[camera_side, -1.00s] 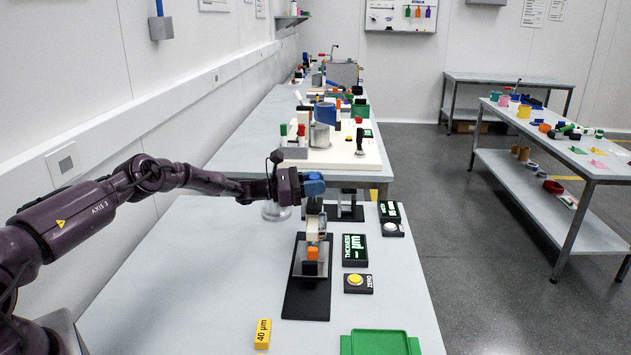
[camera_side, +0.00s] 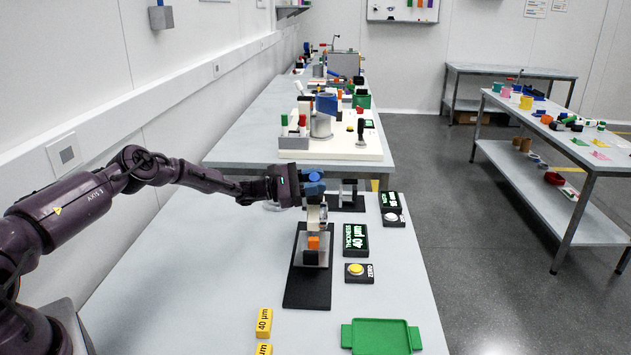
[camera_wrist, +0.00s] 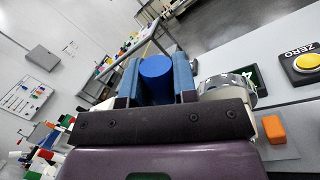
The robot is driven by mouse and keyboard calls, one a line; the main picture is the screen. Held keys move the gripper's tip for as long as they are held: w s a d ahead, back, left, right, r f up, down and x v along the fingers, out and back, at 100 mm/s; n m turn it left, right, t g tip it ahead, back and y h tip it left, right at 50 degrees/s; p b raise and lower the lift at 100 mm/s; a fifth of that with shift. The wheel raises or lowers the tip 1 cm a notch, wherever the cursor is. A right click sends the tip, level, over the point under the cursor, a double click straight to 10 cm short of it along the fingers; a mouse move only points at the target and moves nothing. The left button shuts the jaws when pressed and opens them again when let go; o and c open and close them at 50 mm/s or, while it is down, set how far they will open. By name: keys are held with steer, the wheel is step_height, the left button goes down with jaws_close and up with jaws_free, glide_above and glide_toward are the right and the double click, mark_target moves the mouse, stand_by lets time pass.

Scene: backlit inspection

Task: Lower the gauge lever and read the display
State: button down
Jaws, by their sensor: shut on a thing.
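The thickness gauge (camera_side: 306,285) stands on a black base on the near bench. An orange piece (camera_side: 313,243) sits low in it; the wrist view also shows an orange block (camera_wrist: 274,129) at the right. My gripper (camera_side: 313,188) is above the gauge, its blue fingers closed around a blue cylindrical knob (camera_wrist: 156,80), apparently the lever's end. The lever itself is mostly hidden by the gripper. The black display (camera_side: 355,239) right of the gauge has lit green text, THICKNESS, and seems to read 40 µm, sideways and small.
A yellow ZERO button (camera_side: 356,269) is in front of the display. A yellow 40 µm block (camera_side: 264,322) and a green tray (camera_side: 381,336) are near the front. A second smaller display (camera_side: 390,201) stands behind. The bench's left part is clear.

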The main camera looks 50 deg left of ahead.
steer(key=c, duration=0.9)
jaws_free()
steer(key=v, duration=1.3)
steer(key=shift+f, duration=0.1)
